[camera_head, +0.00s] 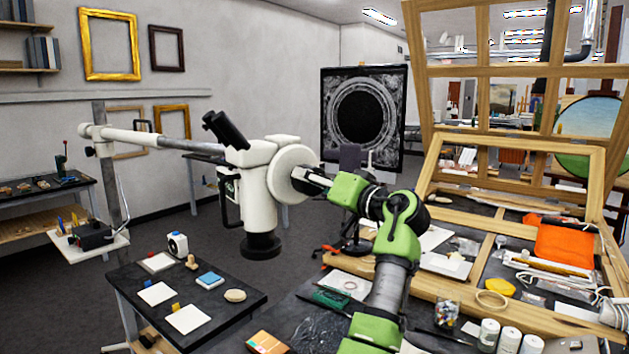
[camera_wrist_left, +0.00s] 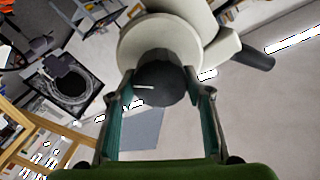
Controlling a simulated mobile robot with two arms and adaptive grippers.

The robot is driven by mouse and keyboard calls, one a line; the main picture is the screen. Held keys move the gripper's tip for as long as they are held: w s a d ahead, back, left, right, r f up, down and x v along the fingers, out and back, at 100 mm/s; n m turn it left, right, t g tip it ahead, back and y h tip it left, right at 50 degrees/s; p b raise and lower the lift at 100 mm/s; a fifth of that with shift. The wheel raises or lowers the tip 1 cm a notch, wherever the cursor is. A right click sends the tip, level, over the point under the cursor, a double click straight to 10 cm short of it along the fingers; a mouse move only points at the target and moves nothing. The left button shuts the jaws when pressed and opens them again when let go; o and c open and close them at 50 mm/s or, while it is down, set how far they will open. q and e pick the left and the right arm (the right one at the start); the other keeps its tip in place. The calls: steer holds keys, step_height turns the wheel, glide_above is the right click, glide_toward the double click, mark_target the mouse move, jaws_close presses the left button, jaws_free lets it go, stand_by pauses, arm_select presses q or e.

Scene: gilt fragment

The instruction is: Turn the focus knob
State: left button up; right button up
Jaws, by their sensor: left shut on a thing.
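The white microscope (camera_head: 257,190) hangs from a long horizontal boom, with dark eyepieces (camera_head: 226,130) at its upper left and a black lens at its bottom. A large round white disc (camera_head: 292,174) is on its right side. My left gripper (camera_head: 316,178) reaches this side. In the left wrist view, the dark focus knob (camera_wrist_left: 160,76) stands out from the disc, with a short white mark pointing left. The fingers are shut on the knob, one on each side. In the head view the fingers mostly hide the knob. My right gripper is in neither view.
A small dark table (camera_head: 215,325) with cards and small items stands below the microscope. A cluttered workbench (camera_head: 415,285) with a wooden frame rack (camera_head: 520,145) lies to the right. The boom (camera_head: 160,138) runs left to a post. Open air surrounds the microscope's front.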

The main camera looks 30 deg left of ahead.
arm_select(q)
steer(key=shift+a+m, duration=0.1)
steer(key=shift+m, duration=0.2)
steer(key=o, duration=1.1)
steer(key=shift+a, duration=0.1)
steer(key=v, duration=1.2)
stand_by(0.5)
